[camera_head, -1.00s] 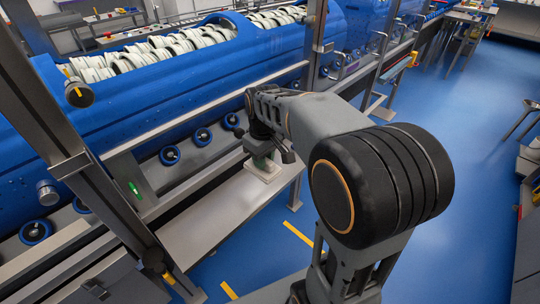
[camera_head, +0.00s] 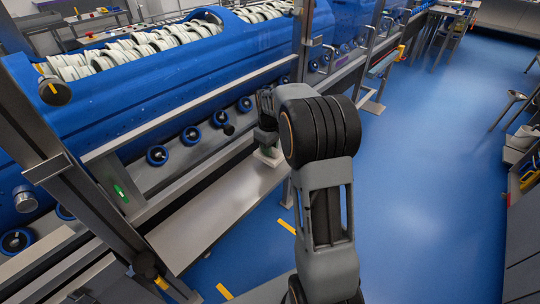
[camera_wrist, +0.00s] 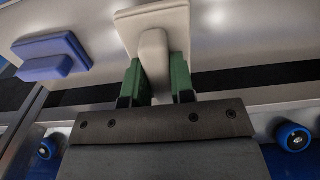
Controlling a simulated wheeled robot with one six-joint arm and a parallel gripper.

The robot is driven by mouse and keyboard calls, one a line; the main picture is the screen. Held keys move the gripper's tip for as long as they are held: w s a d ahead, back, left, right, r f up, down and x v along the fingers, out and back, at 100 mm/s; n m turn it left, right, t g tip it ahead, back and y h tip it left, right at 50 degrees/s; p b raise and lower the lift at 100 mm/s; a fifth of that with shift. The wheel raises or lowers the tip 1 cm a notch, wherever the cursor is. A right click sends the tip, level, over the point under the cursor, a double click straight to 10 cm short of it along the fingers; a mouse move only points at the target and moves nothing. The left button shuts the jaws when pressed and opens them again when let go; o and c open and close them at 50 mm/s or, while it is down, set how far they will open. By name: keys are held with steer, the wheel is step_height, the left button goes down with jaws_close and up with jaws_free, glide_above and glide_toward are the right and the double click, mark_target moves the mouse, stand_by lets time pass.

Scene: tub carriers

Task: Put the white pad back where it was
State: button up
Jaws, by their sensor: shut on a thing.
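The white pad (camera_wrist: 130,22) is a pale square plate with a raised block handle, at the top middle of the wrist view. My gripper (camera_wrist: 157,68) has its green fingers on both sides of the handle and is shut on it. In the head view the pad (camera_head: 268,158) shows as a small pale plate below my gripper (camera_head: 266,143), at the far end of the grey shelf (camera_head: 215,215). I cannot tell whether the pad touches the shelf. My arm hides part of the area around it.
A blue pad (camera_wrist: 50,57) with a raised block lies left of the white pad in the wrist view. A long blue machine (camera_head: 120,105) with a rail and blue rollers (camera_head: 157,156) runs behind the shelf.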

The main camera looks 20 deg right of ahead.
steer(key=shift+w+d+f, duration=0.15)
steer(key=shift+d+f, duration=0.1)
steer(key=shift+f, duration=0.15)
steer(key=shift+f+b, duration=0.35)
steer(key=shift+f, duration=1.2)
steer(key=o, duration=0.8)
steer(key=shift+o, duration=0.2)
